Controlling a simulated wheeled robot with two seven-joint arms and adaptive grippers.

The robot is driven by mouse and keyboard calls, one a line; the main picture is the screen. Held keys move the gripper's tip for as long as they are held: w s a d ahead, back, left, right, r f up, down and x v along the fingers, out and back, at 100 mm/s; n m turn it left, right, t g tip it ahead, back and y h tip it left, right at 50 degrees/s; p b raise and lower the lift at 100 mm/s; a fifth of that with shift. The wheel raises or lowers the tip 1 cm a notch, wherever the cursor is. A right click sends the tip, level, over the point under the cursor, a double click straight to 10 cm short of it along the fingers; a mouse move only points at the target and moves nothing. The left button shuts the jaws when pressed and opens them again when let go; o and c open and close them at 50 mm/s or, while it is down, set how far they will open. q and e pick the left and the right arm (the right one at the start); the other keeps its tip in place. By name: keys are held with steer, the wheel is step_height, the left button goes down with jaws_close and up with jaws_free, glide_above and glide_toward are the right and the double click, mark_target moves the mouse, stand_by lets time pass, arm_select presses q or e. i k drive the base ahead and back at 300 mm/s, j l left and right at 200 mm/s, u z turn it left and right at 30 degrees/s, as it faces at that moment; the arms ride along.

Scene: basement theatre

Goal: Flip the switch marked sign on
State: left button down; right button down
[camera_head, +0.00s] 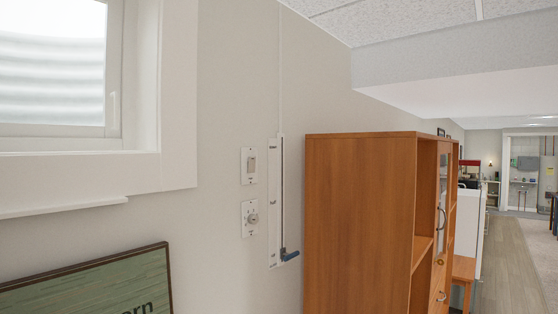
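A white rocker switch plate (249,165) is fixed on the beige wall, left of the wooden cabinet. Below it is a second white plate with a round knob (250,218). Just right of both is a tall narrow white wall panel (276,200) with a dark vertical slot and a blue-handled lever (289,256) near its bottom. Small markings on these plates are too small to read, so I cannot tell which one is marked sign. Neither of my grippers shows in the head view.
A tall orange-brown wooden cabinet (358,225) stands close to the right of the lever panel. A window (60,75) with a white sill is at upper left. A green framed sign (90,290) is at lower left. Open wooden floor (507,270) runs along the right.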

mark_target(252, 162)
steer(key=i+l, duration=0.5)
steer(key=i, duration=0.2)
steer(key=i+l+u, duration=0.1)
steer(key=i+l, duration=0.45)
steer(key=i, duration=0.15)
